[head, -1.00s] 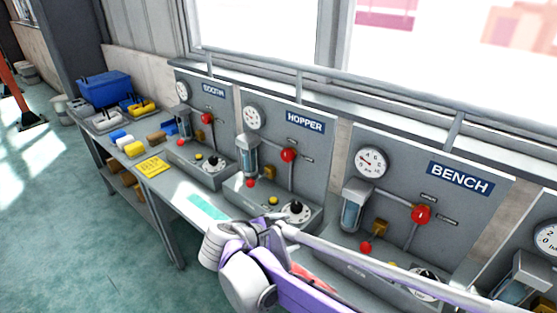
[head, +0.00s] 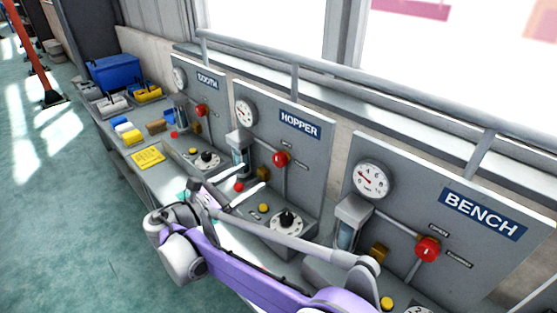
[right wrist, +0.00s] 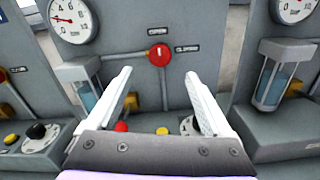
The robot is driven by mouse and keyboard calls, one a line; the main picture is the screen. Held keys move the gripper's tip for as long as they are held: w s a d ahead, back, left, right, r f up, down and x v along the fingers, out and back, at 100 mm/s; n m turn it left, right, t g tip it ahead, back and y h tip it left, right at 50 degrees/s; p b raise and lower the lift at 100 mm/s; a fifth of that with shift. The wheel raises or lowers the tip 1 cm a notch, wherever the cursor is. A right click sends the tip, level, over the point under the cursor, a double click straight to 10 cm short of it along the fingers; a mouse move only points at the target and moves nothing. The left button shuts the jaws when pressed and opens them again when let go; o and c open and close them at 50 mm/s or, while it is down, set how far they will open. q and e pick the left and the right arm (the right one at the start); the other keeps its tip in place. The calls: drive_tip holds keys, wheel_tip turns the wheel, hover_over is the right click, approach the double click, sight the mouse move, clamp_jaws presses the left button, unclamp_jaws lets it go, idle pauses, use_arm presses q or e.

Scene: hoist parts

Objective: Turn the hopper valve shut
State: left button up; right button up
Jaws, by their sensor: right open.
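The hopper valve is a red round knob (head: 281,159) on a grey pipe, on the panel with the HOPPER sign (head: 300,125). In the right wrist view the red knob (right wrist: 159,53) sits between and beyond my fingertips, with small labels above it and to its right. My right gripper (head: 266,177) is open and empty in front of the hopper panel, its fingers pointing at it. In the right wrist view both pale fingers (right wrist: 160,74) are spread, apart from the knob. My left gripper is not in view.
The hopper gauge (head: 246,111), a glass bowl (head: 240,155) and a black dial (head: 287,220) are near the knob. The booth panel (head: 208,80) is left, the bench panel (head: 483,213) right. A yellow card (head: 148,157) and blue bin (head: 115,73) lie farther left.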

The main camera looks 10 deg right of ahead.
sight(277, 161)
drive_tip(key=x, duration=0.9)
drive_tip(key=shift+w+d+p, duration=0.2)
drive_tip(key=shift+d+p, duration=0.1)
drive_tip(key=shift+p, duration=0.05)
clamp_jaws()
